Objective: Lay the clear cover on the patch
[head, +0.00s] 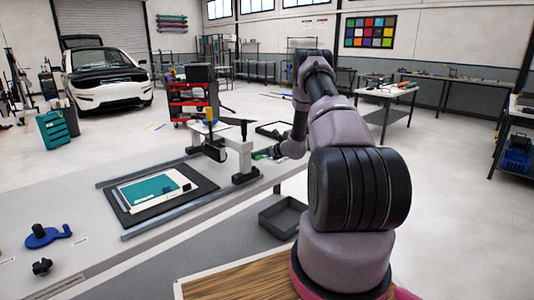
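A teal patch (150,190) lies on a white panel (179,177), which rests on a dark mat (205,183) on the workbench. I cannot make out a clear cover; a transparent sheet would be hard to see at this size. My arm reaches forward, and my gripper (266,154) is at the bench's far right end, beyond the gantry and well apart from the patch. A small green thing (259,156) shows at the gripper's tip. I cannot tell whether the gripper holds it or whether the fingers are open.
A white gantry (243,156) with a dark head stands over rails between the patch and my gripper. A blue tool (42,237) and a black knob (41,267) lie at the bench's left. An open dark bin (281,218) sits below the bench's right edge.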

